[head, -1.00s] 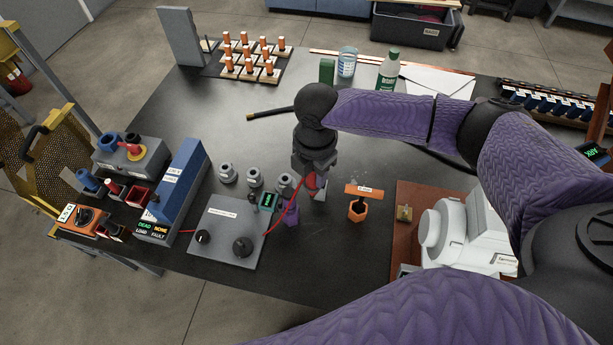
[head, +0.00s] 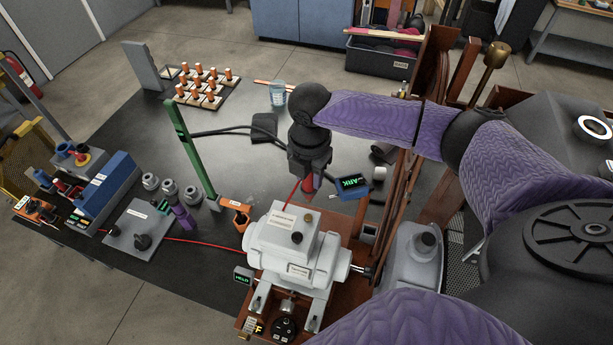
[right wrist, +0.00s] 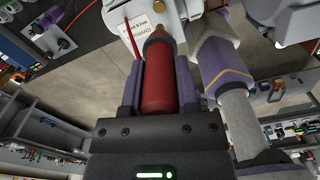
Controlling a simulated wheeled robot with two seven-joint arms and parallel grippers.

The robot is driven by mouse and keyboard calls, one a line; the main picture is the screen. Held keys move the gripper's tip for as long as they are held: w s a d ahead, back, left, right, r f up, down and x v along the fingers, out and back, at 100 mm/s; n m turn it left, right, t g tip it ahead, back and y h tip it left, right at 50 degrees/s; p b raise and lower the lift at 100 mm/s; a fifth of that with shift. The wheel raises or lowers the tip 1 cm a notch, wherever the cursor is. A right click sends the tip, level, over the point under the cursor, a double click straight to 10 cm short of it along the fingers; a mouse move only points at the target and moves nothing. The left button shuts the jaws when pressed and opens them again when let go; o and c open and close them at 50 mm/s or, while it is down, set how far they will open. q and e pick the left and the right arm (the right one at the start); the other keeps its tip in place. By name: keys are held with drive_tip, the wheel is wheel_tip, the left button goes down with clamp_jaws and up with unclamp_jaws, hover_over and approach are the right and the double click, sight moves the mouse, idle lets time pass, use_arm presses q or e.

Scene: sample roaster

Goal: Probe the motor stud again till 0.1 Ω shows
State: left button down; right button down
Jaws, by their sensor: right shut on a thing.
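My right gripper (head: 308,176) is shut on a red probe (head: 307,186), pointing down behind the motor in the head view. In the right wrist view the red probe (right wrist: 160,75) lies between the two purple fingers, its tip near the motor's label. The pale grey motor (head: 285,250) stands on a brown base at the front middle, with dark studs (head: 296,237) on top. I cannot tell whether the tip touches a stud. A red lead runs left towards a grey knobbed box (head: 137,228). No resistance reading is legible. My left gripper is not in view.
A small display reading HELD (head: 243,276) is left of the motor; a blue display block (head: 351,184) is behind it. Brown uprights (head: 440,190) crowd the right.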

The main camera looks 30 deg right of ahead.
sight(308, 192)
drive_tip(key=shift+s+d+r, duration=0.1)
drive_tip(key=shift+s+d, duration=0.05)
drive_tip(key=shift+w+a, duration=0.25)
drive_tip(key=shift+w, duration=0.05)
drive_tip(key=shift+s+p, duration=0.1)
drive_tip(key=shift+p, duration=0.25)
wheel_tip(308, 192, down, 6)
drive_tip(key=b, duration=0.3)
drive_tip(key=shift+b, duration=0.3)
drive_tip(key=shift+r, duration=0.1)
drive_tip(key=shift+p, duration=0.4)
